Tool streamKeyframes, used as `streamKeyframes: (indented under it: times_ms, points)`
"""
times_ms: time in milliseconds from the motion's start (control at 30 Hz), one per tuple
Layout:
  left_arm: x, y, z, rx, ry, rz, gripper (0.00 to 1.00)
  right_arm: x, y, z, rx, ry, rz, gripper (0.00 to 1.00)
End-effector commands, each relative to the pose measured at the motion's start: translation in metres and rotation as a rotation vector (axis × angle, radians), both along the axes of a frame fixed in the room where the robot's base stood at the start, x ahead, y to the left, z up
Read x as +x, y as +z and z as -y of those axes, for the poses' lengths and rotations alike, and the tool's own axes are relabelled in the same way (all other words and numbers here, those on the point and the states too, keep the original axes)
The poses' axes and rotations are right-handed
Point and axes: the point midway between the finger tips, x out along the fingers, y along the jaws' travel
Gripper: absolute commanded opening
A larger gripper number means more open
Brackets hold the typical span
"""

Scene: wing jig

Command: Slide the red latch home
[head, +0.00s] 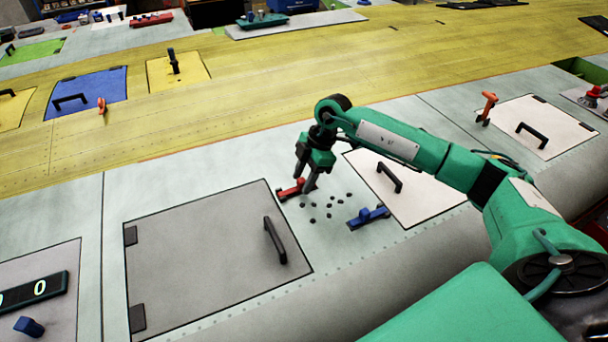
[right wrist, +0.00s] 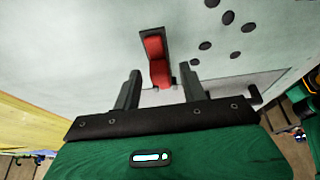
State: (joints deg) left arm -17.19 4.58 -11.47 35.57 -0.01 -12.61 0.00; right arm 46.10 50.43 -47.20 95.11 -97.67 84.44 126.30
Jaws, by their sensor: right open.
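The red latch (head: 289,191) sits on the pale wing skin, just right of the large grey panel. In the right wrist view the red latch (right wrist: 157,62) shows as a red block on a dark base strip, between and just beyond my two fingers. My right gripper (head: 305,181) points down right at the latch, with its fingers apart and nothing held; it also shows in the right wrist view (right wrist: 162,76). I cannot tell whether a finger touches the latch. My left gripper is not in view.
A blue latch (head: 368,216) lies to the right, past several dark holes (head: 329,207). The grey panel (head: 195,250) has a raised black handle (head: 275,240). A white panel (head: 415,200) with another handle (head: 390,177) lies under my right arm. An orange latch (head: 487,107) stands further right.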

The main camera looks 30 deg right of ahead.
Motion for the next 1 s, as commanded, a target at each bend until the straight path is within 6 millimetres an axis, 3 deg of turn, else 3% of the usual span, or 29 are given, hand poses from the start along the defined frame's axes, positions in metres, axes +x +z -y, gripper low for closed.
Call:
streamKeyframes:
  times_ms: [133,333,533,800,1000]
  points:
    - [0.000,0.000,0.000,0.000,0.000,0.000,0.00,0.000,0.000,0.000,0.000,0.000,0.000,0.39]
    - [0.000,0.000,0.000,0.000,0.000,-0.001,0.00,0.000,0.000,0.000,0.000,0.000,0.000,0.00]
    - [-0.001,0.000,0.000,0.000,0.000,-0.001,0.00,0.000,0.000,-0.002,0.000,0.001,-0.001,0.00]
    - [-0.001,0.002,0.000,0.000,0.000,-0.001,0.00,0.002,0.001,-0.038,0.002,0.003,0.000,0.00]
    - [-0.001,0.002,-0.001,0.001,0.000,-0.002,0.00,0.002,0.001,-0.041,0.003,0.001,0.001,0.00]
